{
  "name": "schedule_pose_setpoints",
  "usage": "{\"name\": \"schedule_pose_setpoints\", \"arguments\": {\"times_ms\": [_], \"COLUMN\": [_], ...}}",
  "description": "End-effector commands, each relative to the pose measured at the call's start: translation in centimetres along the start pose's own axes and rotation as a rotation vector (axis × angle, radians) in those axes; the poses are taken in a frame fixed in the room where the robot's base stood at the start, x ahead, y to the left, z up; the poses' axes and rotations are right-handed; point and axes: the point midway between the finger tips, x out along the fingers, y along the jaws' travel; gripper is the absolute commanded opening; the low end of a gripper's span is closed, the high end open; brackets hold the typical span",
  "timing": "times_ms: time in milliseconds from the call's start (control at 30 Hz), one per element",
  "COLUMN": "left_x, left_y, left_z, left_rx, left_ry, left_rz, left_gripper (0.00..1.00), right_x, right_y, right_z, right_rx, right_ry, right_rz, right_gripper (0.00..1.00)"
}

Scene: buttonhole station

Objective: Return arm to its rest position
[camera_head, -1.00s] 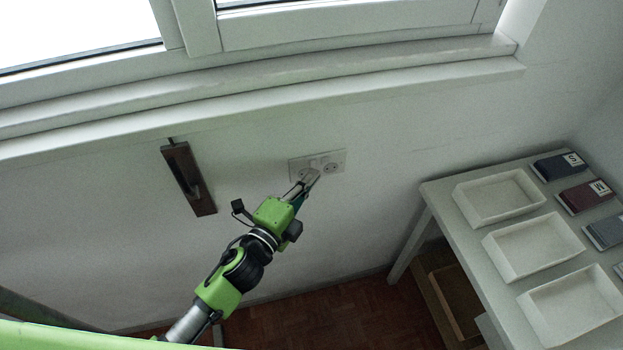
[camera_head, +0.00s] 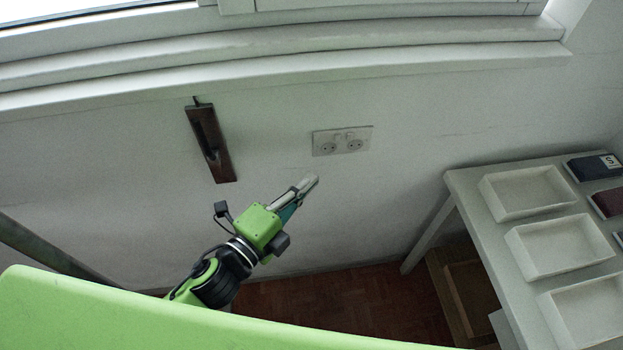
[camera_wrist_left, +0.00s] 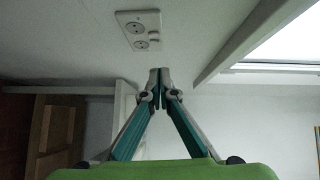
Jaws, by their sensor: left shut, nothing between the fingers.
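My left gripper (camera_head: 309,182) is shut and empty, in front of the white wall a little below the wall socket plate (camera_head: 342,141). The plate is white, with two round sockets and switches between them. In the left wrist view, the two fingertips (camera_wrist_left: 159,73) meet, with nothing between them. The socket plate (camera_wrist_left: 140,29) shows beyond and a little to the left of them, apart from the fingers. My right gripper is in neither view.
A dark wooden object (camera_head: 210,144) hangs on the wall left of the sockets. The window sill (camera_head: 280,72) runs above. A table (camera_head: 462,188) with white trays (camera_head: 556,274) and dark labelled boxes stands at right. Floor (camera_head: 340,305) shows below.

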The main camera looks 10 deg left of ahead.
Motion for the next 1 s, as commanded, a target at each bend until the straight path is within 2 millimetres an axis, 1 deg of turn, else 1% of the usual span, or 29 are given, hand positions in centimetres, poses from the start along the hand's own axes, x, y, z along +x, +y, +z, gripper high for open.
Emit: {"name": "schedule_pose_setpoints", "arguments": {"times_ms": [467, 567, 667, 700, 767, 800, 867, 900, 967, 1000], "left_x": [0.0, 0.2, 0.4, 0.3, 0.1, -0.4, -1.3, -2.1, -3.5, -4.7], "left_y": [0.1, 1.4, 5.4, 7.7, 11.8, 14.7, 19.1, 21.9, 26.1, 28.9], "left_z": [0.0, 0.5, 2.1, 3.0, 4.5, 5.5, 6.8, 7.7, 8.6, 9.2], "left_rx": [-0.001, -0.022, -0.089, -0.131, -0.204, -0.257, -0.342, -0.399, -0.485, -0.543], "left_ry": [0.0, -0.013, -0.053, -0.078, -0.126, -0.161, -0.219, -0.26, -0.323, -0.369], "left_rz": [0.001, 0.024, 0.089, 0.127, 0.19, 0.236, 0.301, 0.343, 0.404, 0.443], "left_gripper": [0.0, 0.0, 0.0, 0.0, 0.0, 0.0, 0.0, 0.0, 0.0, 0.0], "right_x": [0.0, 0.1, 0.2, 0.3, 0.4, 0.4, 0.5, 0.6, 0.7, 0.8], "right_y": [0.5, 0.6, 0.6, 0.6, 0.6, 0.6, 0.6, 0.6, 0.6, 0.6], "right_z": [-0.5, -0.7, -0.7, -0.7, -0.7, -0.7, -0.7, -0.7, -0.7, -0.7], "right_rx": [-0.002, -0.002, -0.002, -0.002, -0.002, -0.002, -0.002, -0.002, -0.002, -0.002], "right_ry": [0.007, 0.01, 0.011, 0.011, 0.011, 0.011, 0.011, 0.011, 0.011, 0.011], "right_rz": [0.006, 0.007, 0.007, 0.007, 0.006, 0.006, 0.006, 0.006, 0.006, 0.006], "right_gripper": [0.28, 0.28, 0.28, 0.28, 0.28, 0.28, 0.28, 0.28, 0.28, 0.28]}}
